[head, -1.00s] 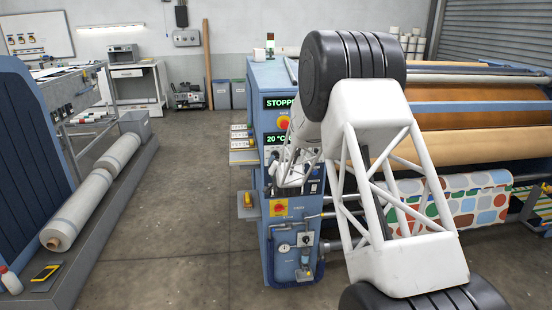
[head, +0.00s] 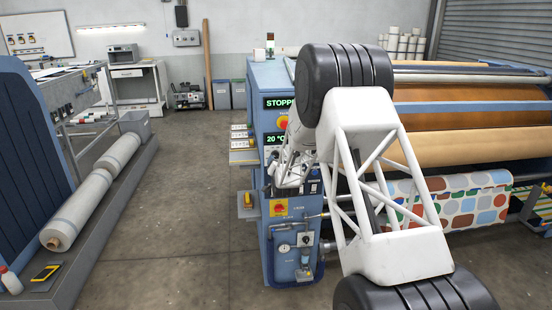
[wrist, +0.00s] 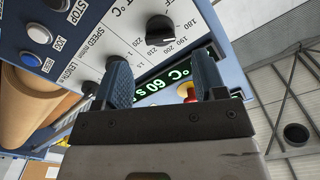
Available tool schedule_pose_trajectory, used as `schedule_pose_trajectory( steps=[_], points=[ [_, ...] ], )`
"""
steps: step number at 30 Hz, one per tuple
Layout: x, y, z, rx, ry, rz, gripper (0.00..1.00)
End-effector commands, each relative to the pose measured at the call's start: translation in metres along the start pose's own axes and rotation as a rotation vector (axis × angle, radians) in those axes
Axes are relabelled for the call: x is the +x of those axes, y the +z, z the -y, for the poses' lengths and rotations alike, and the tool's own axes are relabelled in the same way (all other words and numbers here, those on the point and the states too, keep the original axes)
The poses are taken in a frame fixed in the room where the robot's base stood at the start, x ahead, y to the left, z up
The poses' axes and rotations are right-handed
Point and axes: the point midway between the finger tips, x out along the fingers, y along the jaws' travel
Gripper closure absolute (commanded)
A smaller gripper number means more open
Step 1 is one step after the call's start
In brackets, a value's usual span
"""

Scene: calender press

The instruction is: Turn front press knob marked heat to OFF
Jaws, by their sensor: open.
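The blue press (head: 258,160) stands in the middle of the head view, its control panel facing me. My gripper (head: 284,182) is at the panel there, small and partly merged with my white wrist. In the wrist view my gripper (wrist: 163,82) is open and empty, its two blue-grey fingers pointing at the panel.
A green display (wrist: 160,85) and a red button (wrist: 189,92) show between the fingers. A red-yellow switch (head: 279,208) sits lower on the press. The floor (head: 180,230) to its left is clear.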

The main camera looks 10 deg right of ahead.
Motion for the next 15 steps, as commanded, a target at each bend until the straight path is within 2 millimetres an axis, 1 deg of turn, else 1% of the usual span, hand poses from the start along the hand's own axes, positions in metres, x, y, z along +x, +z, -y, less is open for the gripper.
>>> schedule_pose_trajectory(
  steps=[15],
  points=[
    [0.048,0.000,0.000,0.000,0.000,-0.001,0.36]
  ],
)
